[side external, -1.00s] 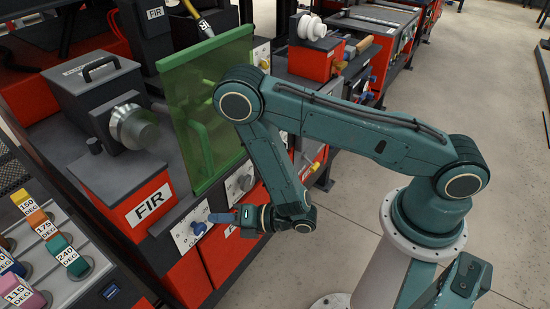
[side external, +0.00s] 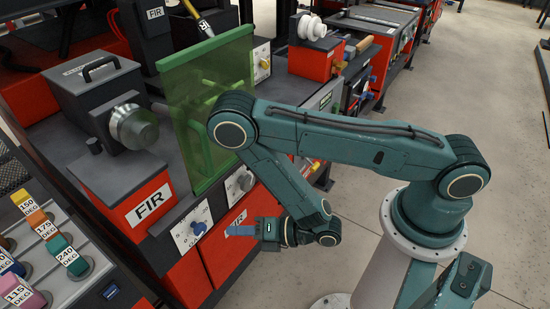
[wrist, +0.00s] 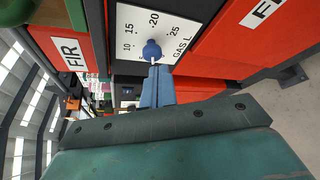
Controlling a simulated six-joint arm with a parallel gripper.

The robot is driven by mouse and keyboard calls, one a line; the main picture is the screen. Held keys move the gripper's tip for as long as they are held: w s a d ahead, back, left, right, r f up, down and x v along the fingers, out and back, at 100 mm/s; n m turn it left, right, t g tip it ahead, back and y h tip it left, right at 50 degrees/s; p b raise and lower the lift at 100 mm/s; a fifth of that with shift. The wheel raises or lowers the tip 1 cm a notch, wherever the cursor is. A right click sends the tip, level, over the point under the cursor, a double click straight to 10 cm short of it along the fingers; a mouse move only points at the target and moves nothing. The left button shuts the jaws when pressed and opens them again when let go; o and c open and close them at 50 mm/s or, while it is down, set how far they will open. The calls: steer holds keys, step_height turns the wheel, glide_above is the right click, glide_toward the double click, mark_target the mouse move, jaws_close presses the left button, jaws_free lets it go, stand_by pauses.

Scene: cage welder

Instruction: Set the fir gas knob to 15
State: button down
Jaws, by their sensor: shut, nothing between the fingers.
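The blue gas knob (side external: 199,228) is on a white dial plate on the front of the FIR station. In the wrist view the knob (wrist: 152,50) sits on the plate (wrist: 135,20), whose marks 10, 15, 20 and 25 and the words GAS L show. I cannot clearly tell which mark the knob points to. My gripper (side external: 228,231) is shut and empty, its blue fingers pointing at the plate. In the side view a gap lies between the fingertips and the knob. In the wrist view my gripper (wrist: 155,68) lines up just below the knob.
A second dial (side external: 240,183) is on the same front, further right. A green screen (side external: 208,110) stands above the panel. A FIR label (side external: 149,202) is on the red block at left. The floor (side external: 345,225) to the right of the station is open.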

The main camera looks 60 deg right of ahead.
mark_target(197, 228)
steer(key=shift+s+a+r, duration=0.3)
steer(key=shift+a+r, duration=0.15)
steer(key=shift+r, duration=0.1)
steer(key=shift+s+a+r, duration=0.25)
steer(key=shift+a+r, duration=0.15)
steer(key=shift+r, duration=0.15)
steer(key=shift+w, duration=0.15)
steer(key=shift+w, duration=3.4)
steer(key=shift+a+f, duration=0.1)
steer(key=shift+f, duration=0.1)
steer(key=shift+d+f, duration=0.4)
steer(key=shift+d+f, duration=0.2)
steer(key=shift+f, duration=0.4)
steer(key=shift+d+r, duration=0.1)
steer(key=shift+d, duration=0.3)
